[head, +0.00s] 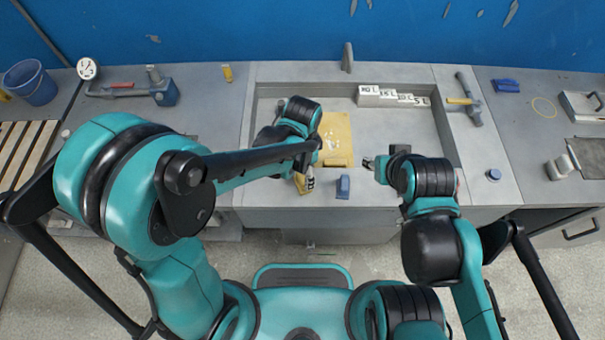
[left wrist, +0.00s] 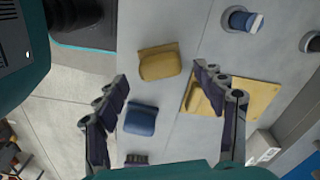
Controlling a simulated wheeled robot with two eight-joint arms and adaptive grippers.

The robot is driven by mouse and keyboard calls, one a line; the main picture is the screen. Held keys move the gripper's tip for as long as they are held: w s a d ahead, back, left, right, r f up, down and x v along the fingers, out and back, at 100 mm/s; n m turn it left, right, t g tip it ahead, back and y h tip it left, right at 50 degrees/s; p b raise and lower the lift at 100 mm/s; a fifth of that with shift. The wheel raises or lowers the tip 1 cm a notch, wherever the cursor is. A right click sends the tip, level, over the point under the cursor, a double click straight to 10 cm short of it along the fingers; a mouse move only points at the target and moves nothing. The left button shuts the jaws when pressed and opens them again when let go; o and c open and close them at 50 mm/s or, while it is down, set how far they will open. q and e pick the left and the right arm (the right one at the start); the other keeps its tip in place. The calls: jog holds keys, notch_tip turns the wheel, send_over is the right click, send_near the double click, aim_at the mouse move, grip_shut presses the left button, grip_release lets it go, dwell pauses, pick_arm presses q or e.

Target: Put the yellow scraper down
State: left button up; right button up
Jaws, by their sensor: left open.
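The yellow scraper (left wrist: 159,63) lies on the grey front ledge in the left wrist view, just beyond my open fingers and apart from them. In the head view it shows partly (head: 303,186), beside and behind my left gripper (head: 309,183). My left gripper is also in the left wrist view (left wrist: 178,92), with its fingers wide apart and nothing held between them. My right gripper (head: 369,163) is over the front of the tray, right of the blue scraper; its jaws are too small to judge.
White labelled blocks (head: 377,95) and a hammer (head: 468,100) are at the back right.

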aim_at(302, 177)
pick_arm(q)
notch_tip(302, 177, up, 7)
jog(key=p, duration=0.2)
jog(key=s+a+r+n+t, duration=0.2)
jog(key=a+n, duration=0.4)
jog(key=a, duration=0.3)
jog(key=s+a+r+n+t, duration=0.3)
jog(key=a+r+n+t, duration=0.2)
jog(key=a+r+n, duration=0.2)
jog(key=shift+a+r+n, duration=0.25)
jog(key=shift+a+n, duration=0.05)
jog(key=shift+a, duration=0.55)
jog(key=shift+s, duration=0.1)
notch_tip(302, 177, down, 5)
jog(key=b, duration=0.5)
jog(key=shift+f, duration=0.1)
